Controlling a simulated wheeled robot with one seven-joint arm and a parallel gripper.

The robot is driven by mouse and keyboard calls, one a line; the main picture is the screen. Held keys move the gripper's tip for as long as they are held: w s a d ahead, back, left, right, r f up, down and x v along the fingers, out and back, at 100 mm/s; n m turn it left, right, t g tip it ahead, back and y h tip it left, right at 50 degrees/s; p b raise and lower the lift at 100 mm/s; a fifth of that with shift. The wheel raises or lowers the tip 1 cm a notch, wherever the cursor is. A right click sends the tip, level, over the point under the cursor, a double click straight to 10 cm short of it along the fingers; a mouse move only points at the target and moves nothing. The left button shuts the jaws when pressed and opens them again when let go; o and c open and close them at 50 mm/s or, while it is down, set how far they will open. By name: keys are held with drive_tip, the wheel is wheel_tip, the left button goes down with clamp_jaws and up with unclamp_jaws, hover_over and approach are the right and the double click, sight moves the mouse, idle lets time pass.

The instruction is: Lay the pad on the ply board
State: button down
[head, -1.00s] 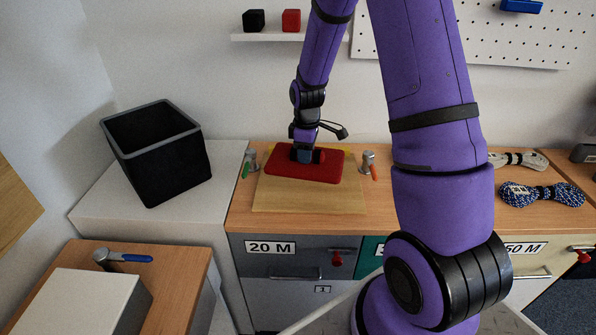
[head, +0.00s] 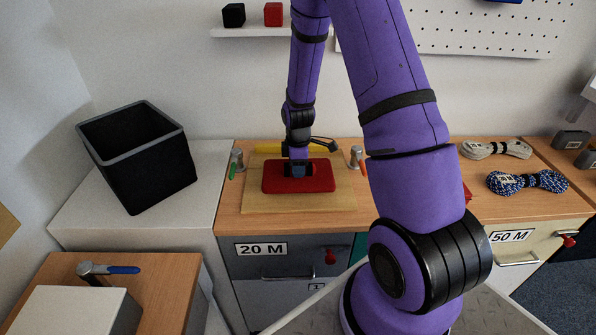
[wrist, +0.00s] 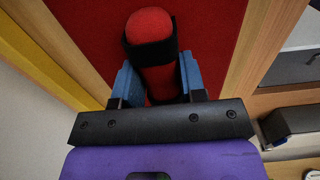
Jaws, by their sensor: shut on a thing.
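The red pad (head: 318,177) is a flat slab with a raised handle. In the head view it appears over the ply board (head: 300,203), a light wooden sheet on the worktop. I cannot tell whether the pad touches the board. In the wrist view the pad (wrist: 215,20) fills the upper middle, with its red and black handle (wrist: 152,45) running between my blue fingers. My gripper (head: 297,171) is shut on this handle from above; it also shows in the wrist view (wrist: 160,85). The fingers hide part of the handle.
A clamp with a green handle (head: 236,162) stands left of the board and one with an orange handle (head: 357,158) stands right. A yellow bar (head: 268,149) lies behind. A black bin (head: 140,160) stands left. Coiled ropes (head: 527,182) lie at the right.

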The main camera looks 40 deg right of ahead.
drive_tip(key=shift+f, duration=0.9)
drive_tip(key=shift+f, duration=0.1)
drive_tip(key=c, duration=0.7)
unclamp_jaws()
